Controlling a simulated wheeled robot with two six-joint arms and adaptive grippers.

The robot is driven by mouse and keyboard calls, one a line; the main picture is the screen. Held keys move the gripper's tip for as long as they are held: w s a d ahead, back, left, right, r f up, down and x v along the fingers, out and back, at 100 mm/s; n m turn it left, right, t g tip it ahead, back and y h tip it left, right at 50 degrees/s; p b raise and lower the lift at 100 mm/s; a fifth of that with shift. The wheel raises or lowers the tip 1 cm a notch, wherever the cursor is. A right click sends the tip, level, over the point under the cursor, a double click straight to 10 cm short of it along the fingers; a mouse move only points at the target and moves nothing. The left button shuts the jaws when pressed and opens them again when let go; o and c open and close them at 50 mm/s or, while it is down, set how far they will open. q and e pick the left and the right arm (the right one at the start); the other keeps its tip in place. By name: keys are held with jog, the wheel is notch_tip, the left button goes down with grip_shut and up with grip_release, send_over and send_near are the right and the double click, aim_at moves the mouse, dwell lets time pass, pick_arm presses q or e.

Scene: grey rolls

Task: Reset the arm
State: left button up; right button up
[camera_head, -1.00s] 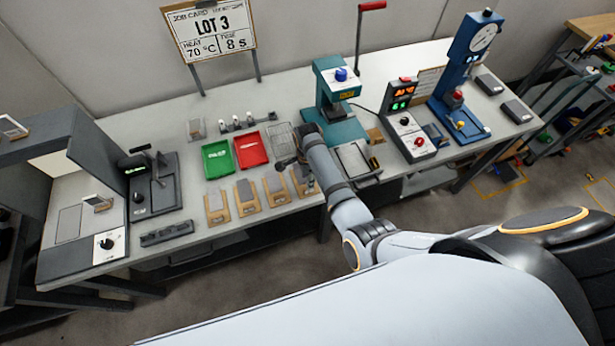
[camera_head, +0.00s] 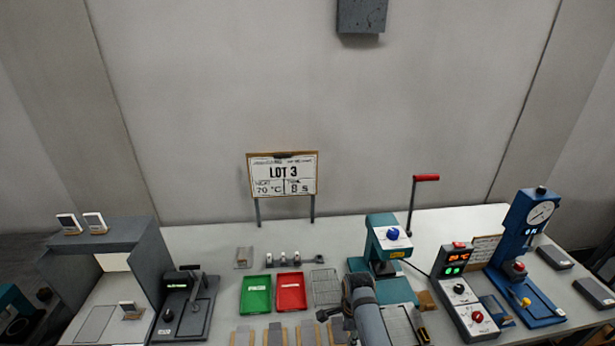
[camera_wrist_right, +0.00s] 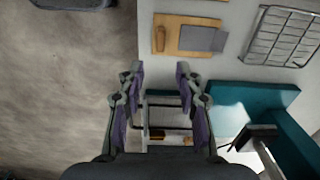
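My right arm comes up from the bottom edge of the head view. Its gripper (camera_head: 338,312) is over the front of the bench, just left of the teal press (camera_head: 385,255) and below the wire rack (camera_head: 326,287). In the right wrist view the two fingers of this gripper (camera_wrist_right: 159,72) stand apart with nothing held between them. A wooden holder with a grey block (camera_wrist_right: 190,36) lies beyond the fingertips, and the wire rack (camera_wrist_right: 283,36) is at the upper right. My left gripper is in neither view.
A green tray (camera_head: 256,294) and a red tray (camera_head: 291,291) lie left of the rack. Several wooden holders (camera_head: 275,335) line the bench's front. A control box (camera_head: 467,305) and a blue gauge press (camera_head: 525,260) stand right. A LOT 3 card (camera_head: 283,174) stands behind.

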jog(key=s+d+r+n+t, duration=0.1)
jog(key=s+d+r+n, duration=0.25)
jog(key=s+n, duration=0.25)
jog(key=s+d+r+n+t+h, duration=0.1)
jog(key=s+d+r+n, duration=0.1)
jog(key=s+r+n, duration=0.35)
jog(key=s+d+r+n+t, duration=0.1)
jog(key=s+d+r+n, duration=0.15)
jog(key=s+n, duration=0.4)
jog(key=s+d+f+b, duration=0.1)
jog(key=s+f+b, duration=0.15)
jog(key=f, duration=1.05)
jog(key=s+d+f+g+b, duration=0.1)
jog(key=d+f+b, duration=0.15)
jog(key=f, duration=1.05)
jog(key=s+f+b, duration=0.2)
jog(key=f+b, duration=0.2)
jog(key=f, duration=0.8)
jog(key=s+d+f+g+b, duration=0.1)
jog(key=s+f+b, duration=0.3)
jog(key=s+f, duration=1.2)
notch_tip(320, 180, down, 2)
jog(key=shift+s+f, duration=0.2)
